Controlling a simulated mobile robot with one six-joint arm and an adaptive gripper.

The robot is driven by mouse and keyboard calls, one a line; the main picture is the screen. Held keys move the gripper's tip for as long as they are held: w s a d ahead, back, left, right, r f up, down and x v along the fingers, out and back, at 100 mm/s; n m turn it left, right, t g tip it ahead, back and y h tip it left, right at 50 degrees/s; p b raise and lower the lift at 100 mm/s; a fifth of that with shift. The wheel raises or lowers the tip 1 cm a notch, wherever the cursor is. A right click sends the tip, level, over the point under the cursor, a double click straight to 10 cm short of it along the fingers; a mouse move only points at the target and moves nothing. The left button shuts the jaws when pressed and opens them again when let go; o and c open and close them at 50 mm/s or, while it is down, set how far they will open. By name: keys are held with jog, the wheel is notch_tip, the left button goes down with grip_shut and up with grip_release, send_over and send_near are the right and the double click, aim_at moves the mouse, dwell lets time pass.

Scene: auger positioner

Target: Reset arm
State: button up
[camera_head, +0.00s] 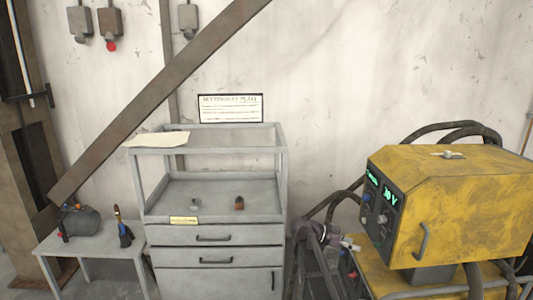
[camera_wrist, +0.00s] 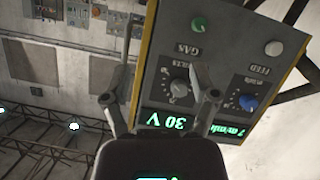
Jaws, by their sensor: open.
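My gripper (camera_head: 347,243) is at the lower right in the head view, in front of the yellow welding machine's control panel (camera_head: 381,208). In the wrist view my gripper (camera_wrist: 166,92) is open, its two fingers apart. The panel (camera_wrist: 222,62) appears upside down there. A grey dial (camera_wrist: 180,87) shows between the fingers; I cannot tell whether they touch it. A green knob (camera_wrist: 199,25) marked GAS, a white knob (camera_wrist: 273,48) marked FEED and a blue knob (camera_wrist: 248,102) also show.
A grey drawer cabinet (camera_head: 215,234) with small parts on its shelf stands left of my arm. A low side table (camera_head: 90,245) holds tools at the far left. Thick black cables (camera_head: 440,137) loop behind the yellow machine (camera_head: 465,200). A diagonal beam (camera_head: 160,95) crosses the wall.

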jog(key=s+a+f+n+y+p, duration=0.1)
jog(key=s+a+f+n+y, duration=0.3)
jog(key=s, duration=0.5)
jog(key=s+a+f+n+y+p, duration=0.2)
jog(key=s+a+f+n+y, duration=0.2)
jog(key=s+a+n+y, duration=0.3)
jog(key=s+n+y, duration=0.2)
jog(key=s+n, duration=0.1)
jog(key=n, duration=0.1)
jog(key=shift+s+a+f+y, duration=0.25)
jog(key=shift+a+f+y, duration=0.05)
jog(key=shift+a+y, duration=0.1)
jog(key=shift+c, duration=1.3)
jog(key=shift+d, duration=0.1)
